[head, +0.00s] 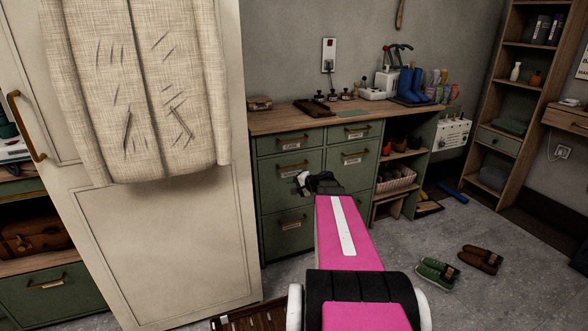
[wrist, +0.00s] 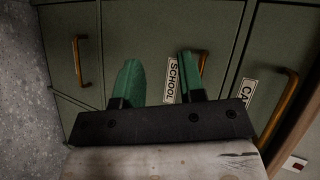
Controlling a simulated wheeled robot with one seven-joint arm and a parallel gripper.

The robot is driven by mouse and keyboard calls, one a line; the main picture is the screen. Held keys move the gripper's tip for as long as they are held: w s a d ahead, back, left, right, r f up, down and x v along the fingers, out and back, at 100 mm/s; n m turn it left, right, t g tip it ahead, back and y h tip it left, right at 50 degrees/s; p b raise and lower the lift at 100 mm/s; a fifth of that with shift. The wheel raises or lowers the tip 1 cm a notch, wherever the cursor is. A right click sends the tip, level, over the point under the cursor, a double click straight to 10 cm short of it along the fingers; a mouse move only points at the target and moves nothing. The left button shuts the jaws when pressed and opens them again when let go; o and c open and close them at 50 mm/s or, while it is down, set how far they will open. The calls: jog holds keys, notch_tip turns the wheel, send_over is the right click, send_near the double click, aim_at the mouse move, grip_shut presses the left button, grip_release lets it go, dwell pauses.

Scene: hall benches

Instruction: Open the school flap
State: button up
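The school flap (head: 267,184) is a green front in the left column of the cabinet, second from the top. It looks shut, flush with its neighbours. In the wrist view its white SCHOOL label (wrist: 171,80) reads sideways, beside a brass bar handle (wrist: 204,63). My gripper (wrist: 158,68) is open, its two green fingers apart with nothing seen between them. The right finger partly covers the handle and borders the label; whether it touches is unclear. In the head view my gripper (head: 304,182) is in front of this flap, hiding part of it.
The drawer labelled CARE (head: 289,143) is above; a larger front (head: 287,222) is below. A cream door with a hanging jacket (head: 140,90) stands close on the left. Green shoes (head: 437,272) and brown shoes (head: 480,258) lie on the floor at right. The wooden counter (head: 270,120) overhangs above.

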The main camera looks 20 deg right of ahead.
aim_at(295, 166)
jog(key=w+d+r+m+t, duration=0.3)
jog(key=w+d+r+t, duration=0.1)
jog(key=d, duration=0.6)
jog(key=shift+h, duration=0.5)
jog(key=x, duration=1.1)
jog(key=shift+s+a+f, duration=0.1)
jog(key=shift+s+f, duration=0.05)
jog(key=shift+f, duration=0.05)
grip_shut()
